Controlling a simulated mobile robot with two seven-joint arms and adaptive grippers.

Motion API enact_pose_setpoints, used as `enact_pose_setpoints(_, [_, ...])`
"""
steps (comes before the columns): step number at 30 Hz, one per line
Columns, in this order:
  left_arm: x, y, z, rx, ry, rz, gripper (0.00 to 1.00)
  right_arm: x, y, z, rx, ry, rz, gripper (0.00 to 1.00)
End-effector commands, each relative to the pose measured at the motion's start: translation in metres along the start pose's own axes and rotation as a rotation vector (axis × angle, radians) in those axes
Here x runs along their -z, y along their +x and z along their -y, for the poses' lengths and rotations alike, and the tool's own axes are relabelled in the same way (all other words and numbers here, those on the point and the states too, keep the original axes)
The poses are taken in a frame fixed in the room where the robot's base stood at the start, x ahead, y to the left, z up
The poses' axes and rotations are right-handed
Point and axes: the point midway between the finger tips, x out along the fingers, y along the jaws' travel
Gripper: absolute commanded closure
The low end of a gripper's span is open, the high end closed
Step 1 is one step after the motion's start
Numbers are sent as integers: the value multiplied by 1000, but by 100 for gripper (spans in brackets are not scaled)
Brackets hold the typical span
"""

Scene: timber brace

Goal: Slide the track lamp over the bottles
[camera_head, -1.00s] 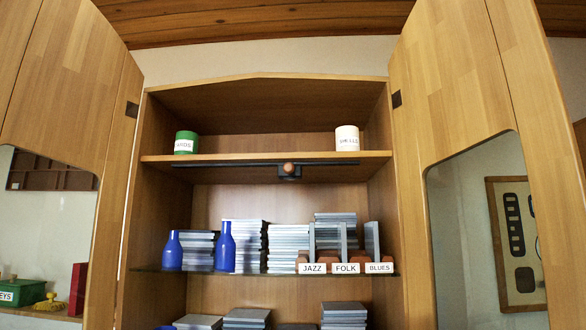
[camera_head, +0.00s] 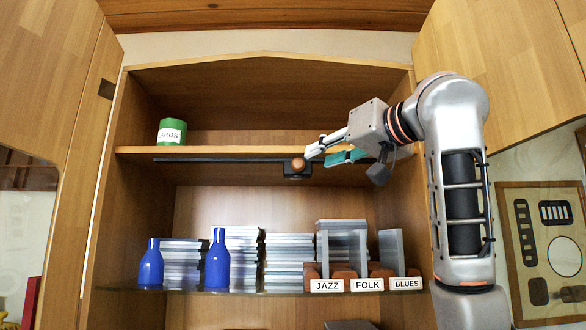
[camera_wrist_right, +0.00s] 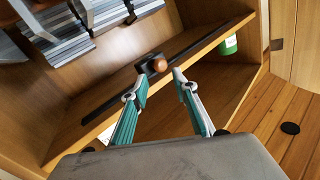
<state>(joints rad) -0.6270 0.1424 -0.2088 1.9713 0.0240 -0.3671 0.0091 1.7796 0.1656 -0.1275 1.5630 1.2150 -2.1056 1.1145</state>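The track lamp (camera_head: 297,167) is a small dark block with a round brown wooden knob, hanging on a dark track (camera_head: 220,161) under the upper shelf. Two blue bottles (camera_head: 151,264) (camera_head: 217,259) stand on the glass shelf, to the left of and below the lamp. My right gripper (camera_head: 313,154) is at the lamp's right side in the head view. In the right wrist view the knob (camera_wrist_right: 157,63) lies between and just beyond the open fingertips (camera_wrist_right: 165,72); I cannot tell whether they touch it. My left gripper is not in view.
A green labelled tin (camera_head: 172,132) stands on the upper shelf (camera_head: 215,151). Stacks of cases (camera_head: 290,262) and blocks labelled JAZZ, FOLK and BLUES (camera_head: 367,285) fill the glass shelf. Open cabinet doors (camera_head: 500,60) flank both sides. Space below the track's left part is clear.

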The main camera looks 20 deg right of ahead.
Motion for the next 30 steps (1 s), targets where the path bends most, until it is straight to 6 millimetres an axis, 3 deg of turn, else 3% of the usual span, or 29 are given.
enact_pose_setpoints(7, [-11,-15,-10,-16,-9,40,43,1,30,1,1,1,5,72])
enact_pose_setpoints(15, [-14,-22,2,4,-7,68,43,1,67,1,1,1,4,72])
enact_pose_setpoints(28, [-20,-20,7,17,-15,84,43,0,77,0,0,-1,1,72])
enact_pose_setpoints(30, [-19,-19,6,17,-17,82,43,0,77,0,0,-1,1,90])
